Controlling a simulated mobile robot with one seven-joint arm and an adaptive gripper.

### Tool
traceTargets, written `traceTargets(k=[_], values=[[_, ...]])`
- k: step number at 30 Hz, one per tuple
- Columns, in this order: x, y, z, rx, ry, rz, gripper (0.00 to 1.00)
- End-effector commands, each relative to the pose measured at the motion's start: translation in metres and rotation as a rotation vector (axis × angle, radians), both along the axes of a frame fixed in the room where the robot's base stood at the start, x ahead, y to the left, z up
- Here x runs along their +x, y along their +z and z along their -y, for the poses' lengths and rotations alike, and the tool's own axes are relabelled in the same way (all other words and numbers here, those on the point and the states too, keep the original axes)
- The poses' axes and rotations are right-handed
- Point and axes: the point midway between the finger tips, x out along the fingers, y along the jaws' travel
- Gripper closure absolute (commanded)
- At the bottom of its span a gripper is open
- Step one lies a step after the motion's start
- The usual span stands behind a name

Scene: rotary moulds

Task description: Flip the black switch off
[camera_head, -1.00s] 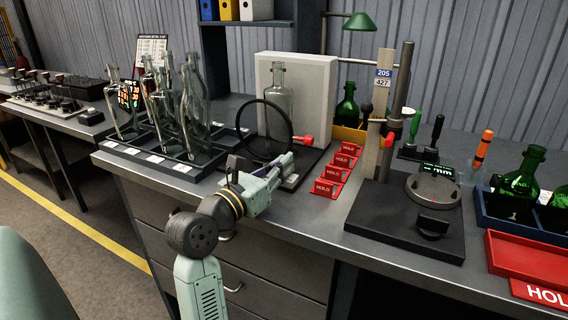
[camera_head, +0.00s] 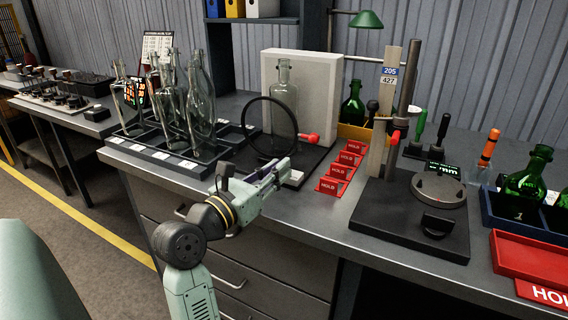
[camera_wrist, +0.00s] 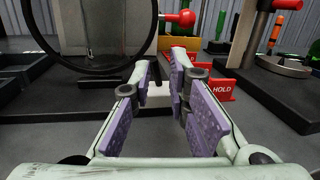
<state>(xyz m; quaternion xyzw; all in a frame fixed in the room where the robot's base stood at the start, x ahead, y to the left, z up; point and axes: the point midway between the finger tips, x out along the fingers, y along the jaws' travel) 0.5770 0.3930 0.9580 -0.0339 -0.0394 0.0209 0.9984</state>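My gripper (camera_head: 276,172) is at the front edge of the bench, by the front of a black stand base (camera_head: 312,158). In the wrist view, its two purple-padded fingers (camera_wrist: 164,78) are apart with nothing clearly held between them. The base carries a pale panel (camera_head: 330,95), a clear bottle (camera_head: 282,92), a black ring (camera_head: 251,128) and a red knob (camera_head: 308,138). A small white block or label (camera_wrist: 158,94) shows between the fingers, at the front of the base. I cannot make out a black switch for certain; the fingers cover part of that area.
Red HOLD signs (camera_head: 328,187) stand just right of the base. Further right is a gauge stand (camera_head: 385,225) with a tall post. Clear bottles (camera_head: 200,105) stand in a dark rack on the left. A red tray (camera_head: 530,258) lies at the far right.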

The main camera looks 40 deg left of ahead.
Motion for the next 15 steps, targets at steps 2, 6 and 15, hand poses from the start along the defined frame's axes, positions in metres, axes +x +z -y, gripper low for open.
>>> traceTargets(k=[2,6,15], values=[[-0.019,-0.001,0.0,0.0,0.005,0.001,0.84],[-0.049,-0.004,0.001,0.0,0.005,0.001,0.84],[-0.083,-0.006,0.003,0.0,0.001,0.001,0.84]])
